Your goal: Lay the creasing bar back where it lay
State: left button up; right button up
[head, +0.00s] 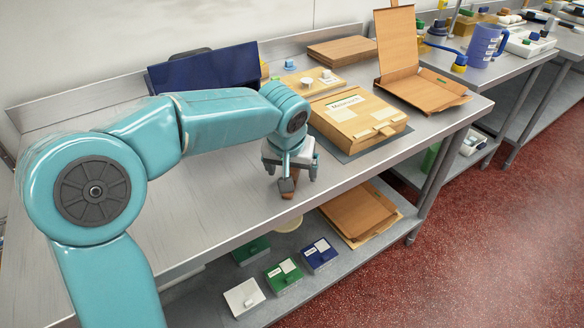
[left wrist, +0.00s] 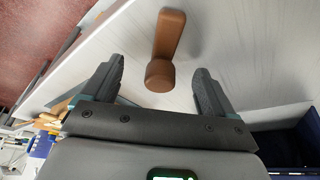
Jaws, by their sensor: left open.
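The creasing bar is a brown piece with a rounded knob at one end. In the left wrist view the creasing bar (left wrist: 166,42) lies on the pale metal table top, its knob end towards my gripper. My left gripper (left wrist: 158,88) is open, with one finger on each side of the knob and a visible gap on both sides. In the head view my left gripper (head: 296,188) points down near the table's front edge, and a little brown of the bar (head: 287,195) shows by the fingers; the rest is hidden. My right gripper is not in view.
A closed cardboard box (head: 356,115) lies on a grey mat behind and right of the gripper. An open box (head: 425,90) stands farther right. A blue panel (head: 205,70) is at the back. The table's left part is clear. Boxes (head: 283,273) sit on the lower shelf.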

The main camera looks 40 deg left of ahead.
pick_arm(q)
jog(key=shift+o, duration=0.5)
jog(key=shift+s+r, duration=0.1)
jog(key=shift+r, duration=0.25)
jog(key=p+v, duration=0.5)
jog(key=v, duration=0.3)
jog(key=shift+r, duration=0.15)
dwell(0.4)
jog(key=shift+s+d, duration=0.1)
jog(key=shift+s, duration=0.05)
dwell(0.5)
